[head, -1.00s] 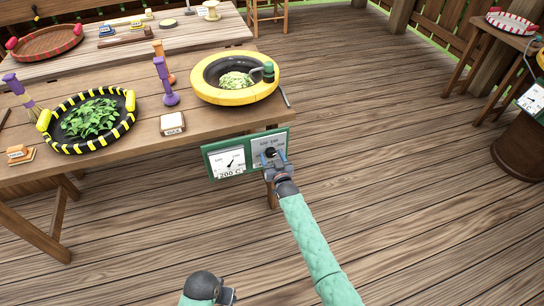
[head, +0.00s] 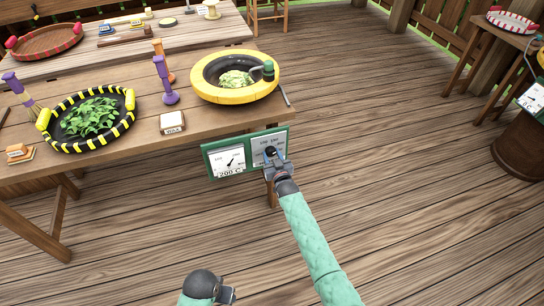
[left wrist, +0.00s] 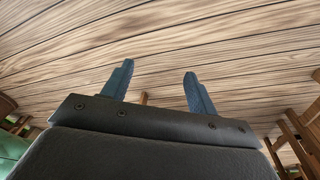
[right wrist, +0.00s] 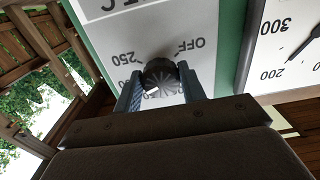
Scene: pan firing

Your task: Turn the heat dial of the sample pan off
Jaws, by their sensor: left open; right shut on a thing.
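The yellow-rimmed sample pan (head: 222,97) with pale green leaves stands at the table's right end. A green-framed panel with a gauge (head: 229,162) and a dial plate (head: 272,138) hangs on the table's front edge below it. The gauge label reads 200 C. My right gripper (head: 272,157) is shut on the black heat dial, which also shows in the right wrist view (right wrist: 158,75) between the fingers. My left gripper (left wrist: 158,85) is open and empty, over floorboards.
Open floor lies to the right.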

